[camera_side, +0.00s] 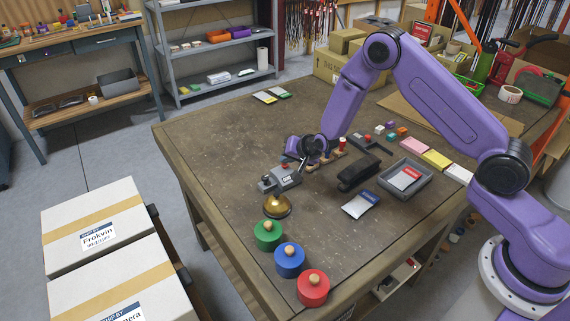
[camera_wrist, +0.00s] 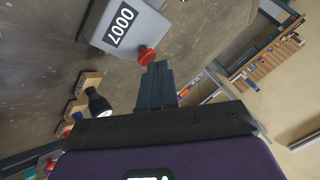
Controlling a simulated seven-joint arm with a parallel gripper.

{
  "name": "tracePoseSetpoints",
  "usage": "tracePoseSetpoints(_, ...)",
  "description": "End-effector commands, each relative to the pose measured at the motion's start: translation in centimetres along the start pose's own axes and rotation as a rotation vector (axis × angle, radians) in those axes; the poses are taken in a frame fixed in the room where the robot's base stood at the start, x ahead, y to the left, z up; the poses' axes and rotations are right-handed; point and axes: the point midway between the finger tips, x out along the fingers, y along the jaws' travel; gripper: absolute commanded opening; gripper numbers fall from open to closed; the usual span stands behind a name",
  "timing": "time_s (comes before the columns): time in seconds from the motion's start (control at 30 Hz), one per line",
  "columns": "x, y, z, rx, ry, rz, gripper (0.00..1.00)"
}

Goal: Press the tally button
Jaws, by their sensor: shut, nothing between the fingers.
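The tally counter (camera_side: 281,180) is a small grey box with a number display, standing on the table just left of the middle in the side view. In the wrist view the counter (camera_wrist: 124,24) reads 0007. Its round red button (camera_wrist: 146,56) sticks out on the side facing my fingers. My gripper (camera_wrist: 155,68) is shut and empty, with its fingertips close by the button. I cannot tell whether they touch it. In the side view my gripper (camera_side: 303,161) is low beside the counter, and its fingertips and the button are hard to make out.
A brass bell (camera_side: 277,206) stands in front of the counter, with green (camera_side: 268,238), blue (camera_side: 289,263) and red (camera_side: 313,291) knobbed discs beyond it. A black stapler (camera_side: 357,173) and a grey tray (camera_side: 427,176) lie to the right.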

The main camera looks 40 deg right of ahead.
Motion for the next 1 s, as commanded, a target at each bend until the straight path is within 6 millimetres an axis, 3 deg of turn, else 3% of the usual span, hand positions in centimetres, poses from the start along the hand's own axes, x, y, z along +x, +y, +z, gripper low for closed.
tracePoseSetpoints(1.0,-0.3,-0.16,-0.17,0.0,-0.001,0.001,0.0)
